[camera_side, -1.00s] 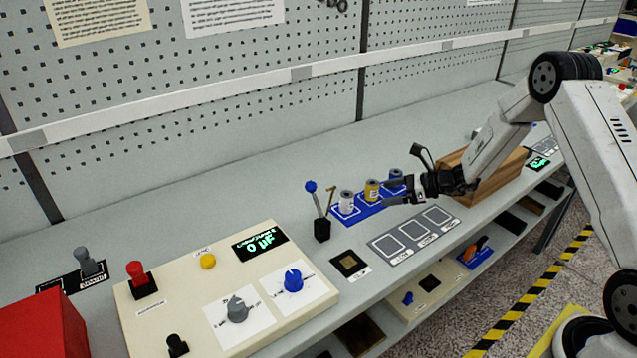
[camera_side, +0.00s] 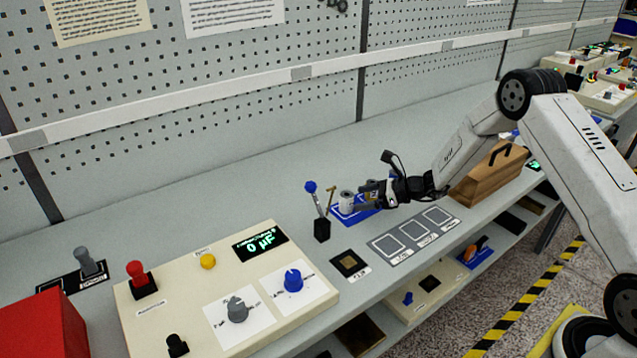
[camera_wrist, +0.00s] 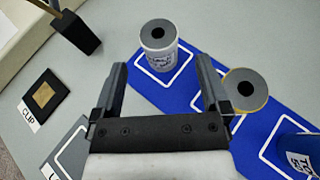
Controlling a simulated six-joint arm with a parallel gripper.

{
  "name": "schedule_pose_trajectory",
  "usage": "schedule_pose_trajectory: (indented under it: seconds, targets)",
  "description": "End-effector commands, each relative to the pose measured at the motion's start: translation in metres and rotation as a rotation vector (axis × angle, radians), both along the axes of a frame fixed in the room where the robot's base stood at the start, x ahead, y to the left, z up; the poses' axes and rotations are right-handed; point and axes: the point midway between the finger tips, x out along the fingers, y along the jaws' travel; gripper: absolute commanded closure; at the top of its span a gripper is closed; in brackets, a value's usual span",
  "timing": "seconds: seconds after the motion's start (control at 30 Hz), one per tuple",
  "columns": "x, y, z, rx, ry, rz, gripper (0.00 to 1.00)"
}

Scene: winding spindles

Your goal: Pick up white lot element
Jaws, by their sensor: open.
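The white lot element (camera_side: 346,200) is a white spool with a grey top, standing upright at the left end of a blue tray (camera_side: 339,217). In the wrist view the white element (camera_wrist: 158,52) stands ahead of my gripper, beyond and roughly between the fingertips. My gripper (camera_side: 366,196) is open and empty; in the wrist view its two fingers (camera_wrist: 160,78) are spread apart. A yellow element (camera_wrist: 246,90) stands right beside the right finger; in the side view the gripper mostly covers it. A blue element (camera_wrist: 296,152) shows at the lower right of the wrist view.
A black-based lever with a blue knob (camera_side: 311,187) stands just left of the tray. A clip plate (camera_side: 350,264) and several grey outlined pads (camera_side: 412,231) lie in front. A wooden box (camera_side: 487,181) stands to the right. A control panel (camera_side: 225,290) occupies the left front.

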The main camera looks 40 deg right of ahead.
Motion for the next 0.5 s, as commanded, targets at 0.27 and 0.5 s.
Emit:
schedule_pose_trajectory:
  seconds: [0.27,0.5]
  targets:
    - [0.015,0.014,-0.009,-0.001,0.001,0.003,0.04]
    - [0.032,0.029,-0.018,-0.001,0.001,0.002,0.04]
